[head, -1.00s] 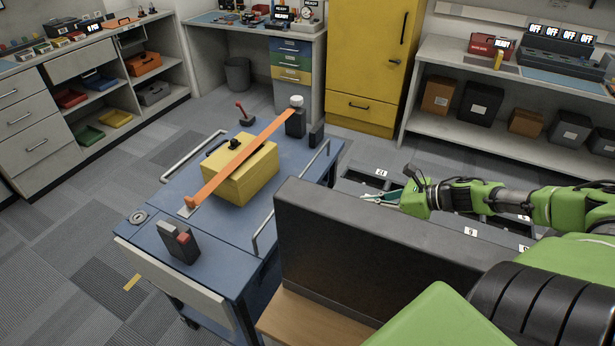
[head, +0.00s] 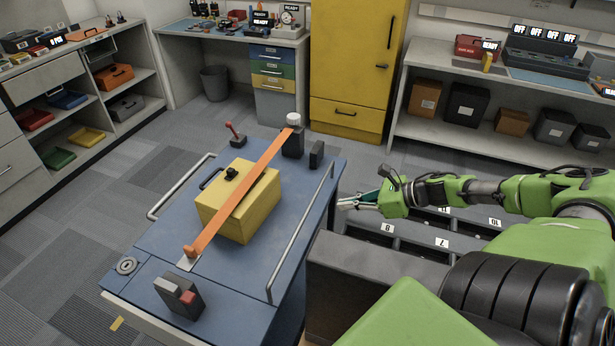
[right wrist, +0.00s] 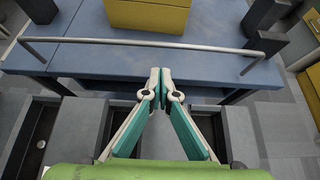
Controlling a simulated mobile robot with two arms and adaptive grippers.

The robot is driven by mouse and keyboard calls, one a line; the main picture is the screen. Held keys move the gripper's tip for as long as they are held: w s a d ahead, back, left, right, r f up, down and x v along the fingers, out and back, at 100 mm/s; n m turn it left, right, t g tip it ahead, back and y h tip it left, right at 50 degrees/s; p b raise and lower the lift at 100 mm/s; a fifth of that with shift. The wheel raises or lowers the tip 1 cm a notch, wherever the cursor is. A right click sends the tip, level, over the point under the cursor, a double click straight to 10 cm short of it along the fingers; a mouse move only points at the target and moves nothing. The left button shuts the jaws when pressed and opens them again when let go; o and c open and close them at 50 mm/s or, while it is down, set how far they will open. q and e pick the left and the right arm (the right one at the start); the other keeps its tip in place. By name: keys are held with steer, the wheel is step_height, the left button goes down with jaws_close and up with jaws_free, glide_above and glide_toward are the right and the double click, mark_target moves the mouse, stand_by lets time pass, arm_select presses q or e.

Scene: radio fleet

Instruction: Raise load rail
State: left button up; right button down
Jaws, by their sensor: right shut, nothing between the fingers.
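The blue cart (head: 165,240) carries a silver rail (head: 300,235) along its right side and another silver rail (head: 180,186) along its left side. My right gripper (head: 342,204) is shut and empty, just right of the near rail in the head view. In the right wrist view, my right gripper (right wrist: 160,72) points at the cart's edge. The bent rail (right wrist: 150,44) crosses ahead of its fingertips, with a gap between them. My left gripper is not in view.
A yellow case (head: 250,212) sits on the cart under an orange strap (head: 245,190). A control box (head: 180,295) stands at the cart's near end. Dark numbered bins (head: 420,228) lie below my right arm. Open floor lies left of the cart.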

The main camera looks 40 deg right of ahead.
steer(key=shift+s+r, duration=0.25)
steer(key=shift+s, duration=0.35)
steer(key=shift+w+f, duration=0.1)
steer(key=shift+w, duration=0.05)
arm_select(q)
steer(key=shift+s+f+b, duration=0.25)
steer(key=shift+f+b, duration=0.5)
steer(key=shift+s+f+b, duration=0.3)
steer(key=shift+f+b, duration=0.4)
steer(key=shift+b, duration=0.05)
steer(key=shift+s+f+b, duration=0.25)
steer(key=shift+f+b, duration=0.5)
arm_select(e)
steer(key=x, duration=1)
steer(key=shift+w+d, duration=0.1)
